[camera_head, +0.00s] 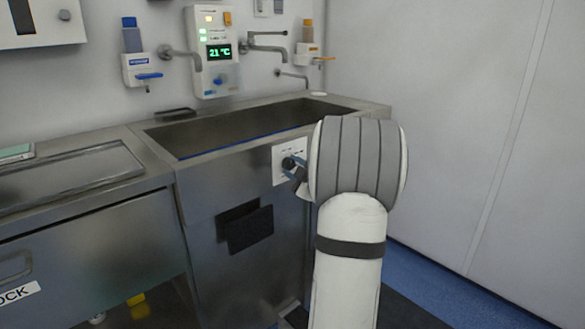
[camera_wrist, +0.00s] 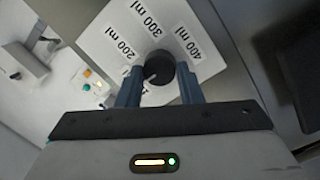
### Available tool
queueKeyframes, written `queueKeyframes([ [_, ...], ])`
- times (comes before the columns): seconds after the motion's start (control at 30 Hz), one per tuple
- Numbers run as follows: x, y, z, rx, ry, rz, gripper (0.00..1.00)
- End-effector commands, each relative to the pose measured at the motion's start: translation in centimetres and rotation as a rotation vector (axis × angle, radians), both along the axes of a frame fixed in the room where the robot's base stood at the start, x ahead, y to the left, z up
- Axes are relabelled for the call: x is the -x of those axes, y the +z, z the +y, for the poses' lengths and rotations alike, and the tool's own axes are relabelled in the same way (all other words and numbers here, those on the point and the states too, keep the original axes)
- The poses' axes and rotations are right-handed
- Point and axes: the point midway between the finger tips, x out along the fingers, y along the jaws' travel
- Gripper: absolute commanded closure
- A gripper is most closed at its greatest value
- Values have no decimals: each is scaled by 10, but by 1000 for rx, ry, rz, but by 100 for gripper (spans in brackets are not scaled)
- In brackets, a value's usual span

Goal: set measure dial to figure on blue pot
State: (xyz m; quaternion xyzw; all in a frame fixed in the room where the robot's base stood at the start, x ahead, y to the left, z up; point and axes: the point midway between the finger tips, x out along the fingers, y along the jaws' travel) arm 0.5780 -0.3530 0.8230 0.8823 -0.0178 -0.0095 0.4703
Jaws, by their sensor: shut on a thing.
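The measure dial (camera_wrist: 160,66) is a black round knob on a white plate (camera_wrist: 113,36) marked 200 ml, 300 ml and 400 ml; another label beside my left finger is partly hidden. A pale pointer mark on the knob faces lower left, towards that hidden label; its exact setting is hard to read. My gripper (camera_wrist: 158,77) is shut on the dial, with a blue-grey finger on each side of it. In the head view the plate (camera_head: 277,172) is on the sink's front, and my gripper (camera_head: 294,170) reaches it from the right. I see no blue pot.
The steel sink (camera_head: 168,131) is above the dial, with a dark box (camera_head: 246,228) on its front at lower left. A wall panel (camera_head: 210,76) reads 21 °C, between two dispensers (camera_head: 137,70) (camera_head: 306,52). A steel counter (camera_head: 148,165) extends left.

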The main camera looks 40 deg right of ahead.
Motion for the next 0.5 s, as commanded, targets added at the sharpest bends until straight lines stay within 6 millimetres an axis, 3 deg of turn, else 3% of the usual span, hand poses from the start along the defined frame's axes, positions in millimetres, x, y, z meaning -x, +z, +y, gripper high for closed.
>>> queueKeyframes([
  [0.2, 0, 1, 0, 1, 0, -2, 90],
  [0.5, -1, 4, 1, -38, 2, 0, 90],
])
